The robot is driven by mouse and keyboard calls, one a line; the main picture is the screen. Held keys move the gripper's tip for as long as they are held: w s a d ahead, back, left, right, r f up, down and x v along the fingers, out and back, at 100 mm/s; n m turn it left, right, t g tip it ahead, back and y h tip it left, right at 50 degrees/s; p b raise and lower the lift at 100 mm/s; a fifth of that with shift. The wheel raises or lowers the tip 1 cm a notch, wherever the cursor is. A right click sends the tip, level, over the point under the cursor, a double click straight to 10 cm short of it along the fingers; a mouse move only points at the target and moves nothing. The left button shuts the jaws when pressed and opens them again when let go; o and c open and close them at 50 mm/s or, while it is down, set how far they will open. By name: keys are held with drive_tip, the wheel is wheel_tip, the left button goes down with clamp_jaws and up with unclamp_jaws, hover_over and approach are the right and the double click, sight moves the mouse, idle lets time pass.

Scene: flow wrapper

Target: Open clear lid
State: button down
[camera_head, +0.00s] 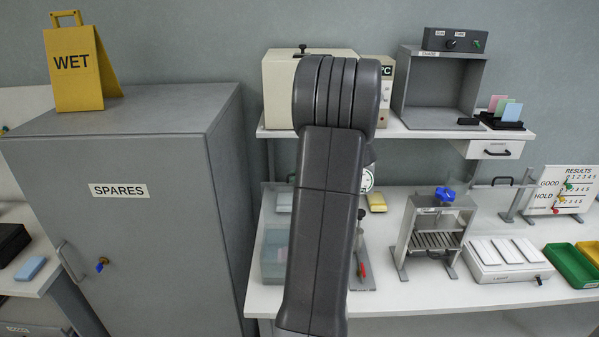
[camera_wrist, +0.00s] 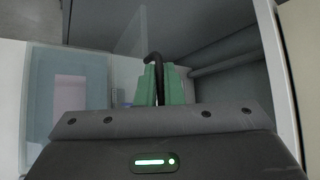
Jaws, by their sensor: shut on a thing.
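In the wrist view my gripper (camera_wrist: 160,88) has two green fingers closed around a black curved handle (camera_wrist: 153,60). A clear, see-through panel (camera_wrist: 130,38) stands just beyond and left of the handle; it looks like the clear lid, but I cannot tell how far it is open. In the head view my arm hides my gripper and the held handle. A clear upright panel (camera_head: 272,195) shows partly left of my arm on the bench.
A pale blue clear-walled bin (camera_head: 274,262) stands on the bench beside my arm. A grey SPARES cabinet (camera_head: 120,215) is at the left. A metal press frame (camera_head: 436,232) and a white tray unit (camera_head: 505,262) stand at the right. A shelf (camera_head: 425,130) runs above the bench.

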drive_tip(key=shift+w+a+f+m+g+p, duration=0.1)
drive_tip(key=shift+w+f+m+g+p, duration=0.15)
drive_tip(key=shift+w+g, duration=0.5)
drive_tip(key=shift+w+f+m+g+p, duration=0.1)
drive_tip(key=shift+w+f+m+g, duration=0.2)
drive_tip(key=shift+w, duration=0.85)
drive_tip(key=c, duration=1.6)
unclamp_jaws()
drive_tip(key=shift+o, duration=0.2)
drive_tip(key=shift+r, duration=0.1)
drive_tip(key=b+v, duration=0.2)
drive_tip(key=v, duration=1.2)
drive_tip(key=shift+r+b, duration=0.4)
drive_tip(key=shift+r, duration=0.05)
drive_tip(key=shift+w, duration=0.15)
drive_tip(key=shift+a, duration=0.1)
